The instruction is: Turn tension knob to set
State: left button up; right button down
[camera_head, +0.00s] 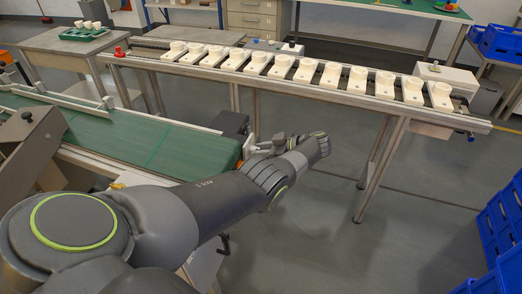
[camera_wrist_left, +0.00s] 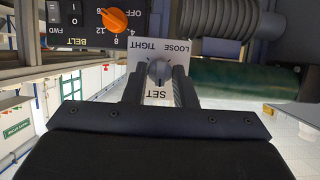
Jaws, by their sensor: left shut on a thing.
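The tension knob (camera_wrist_left: 159,70) is a small grey dial in the left wrist view. It sits on a white plate (camera_wrist_left: 139,57) marked LOOSE, TIGHT and SET. The lettering is rotated in this view, with SET nearest my gripper. My left gripper (camera_wrist_left: 159,84) has its two dark fingers on either side of the knob and is shut on it. Where the knob's pointer aims is hard to make out. In the head view, my left arm reaches to the end of the green conveyor belt (camera_head: 150,142), where the knob itself cannot be made out. My right gripper is out of view.
An orange belt knob (camera_wrist_left: 114,19) on a black control box sits close beside the plate. A ribbed grey hose or roller (camera_wrist_left: 222,17) is on the other side. A long rack (camera_head: 300,82) of white sockets stands beyond. Blue crates (camera_head: 495,235) are at right.

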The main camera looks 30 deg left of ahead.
pick_arm(q)
jog(key=o, duration=1)
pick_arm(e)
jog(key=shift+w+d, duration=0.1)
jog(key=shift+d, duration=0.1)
pick_arm(q)
jog(key=shift+b+v, duration=5.5)
jog(key=shift+v, duration=3.2)
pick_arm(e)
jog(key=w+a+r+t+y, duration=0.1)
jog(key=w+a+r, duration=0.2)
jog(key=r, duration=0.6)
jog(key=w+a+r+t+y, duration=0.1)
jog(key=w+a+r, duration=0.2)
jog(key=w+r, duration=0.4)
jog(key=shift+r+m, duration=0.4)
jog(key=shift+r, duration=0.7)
pick_arm(q)
jog(key=shift+f, duration=0.1)
